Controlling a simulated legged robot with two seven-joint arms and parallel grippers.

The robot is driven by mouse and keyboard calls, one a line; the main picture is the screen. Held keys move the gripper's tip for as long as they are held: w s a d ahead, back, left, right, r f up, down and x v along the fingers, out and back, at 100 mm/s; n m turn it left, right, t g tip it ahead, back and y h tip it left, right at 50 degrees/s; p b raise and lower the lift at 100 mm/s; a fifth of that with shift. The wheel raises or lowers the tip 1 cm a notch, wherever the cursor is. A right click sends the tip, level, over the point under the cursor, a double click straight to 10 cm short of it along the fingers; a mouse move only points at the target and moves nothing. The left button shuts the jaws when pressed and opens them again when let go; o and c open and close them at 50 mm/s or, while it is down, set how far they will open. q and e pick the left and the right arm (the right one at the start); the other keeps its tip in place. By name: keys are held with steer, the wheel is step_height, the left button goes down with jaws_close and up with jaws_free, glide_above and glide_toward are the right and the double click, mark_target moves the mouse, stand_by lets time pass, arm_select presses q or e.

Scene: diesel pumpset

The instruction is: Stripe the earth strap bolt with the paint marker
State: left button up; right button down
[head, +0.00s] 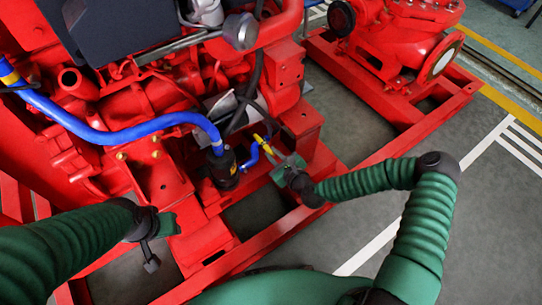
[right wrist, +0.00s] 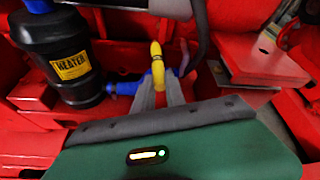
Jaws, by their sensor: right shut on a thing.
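My right gripper (head: 278,160) is beside the red engine base. It is shut on a slim yellow piece, which looks like the paint marker (head: 262,145). In the right wrist view, the marker (right wrist: 156,58) stands up between the grey fingertips (right wrist: 158,92), its upper end towards the engine. I cannot make out the earth strap bolt clearly in either view; the marker or gripper may hide it. My left gripper (head: 150,240) hangs at the lower left, apart from the marker, and its jaws are not clear.
A black heater canister (head: 224,170) stands left of the right gripper, with a thick blue hose (head: 130,123) above. A short blue hose (right wrist: 128,88) runs close behind the fingers. A red bracket (right wrist: 250,55) stands at the right.

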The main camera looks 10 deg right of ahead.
mark_target(262, 143)
steer(key=shift+w+d, duration=0.25)
steer(key=shift+w, duration=0.05)
steer(key=shift+r+m+h, duration=0.25)
steer(key=shift+m+h, duration=0.05)
steer(key=shift+w+a, duration=0.25)
steer(key=shift+w, duration=0.35)
steer(key=shift+w+a, duration=0.3)
steer(key=shift+w, duration=0.35)
steer(key=shift+w+a, duration=0.25)
steer(key=shift+w, duration=0.35)
steer(key=shift+r, duration=0.1)
steer(key=shift+a, duration=0.1)
steer(key=shift+w, duration=0.2)
steer(key=shift+r+p, duration=0.25)
steer(key=shift+p, duration=0.15)
steer(key=shift+f, duration=0.1)
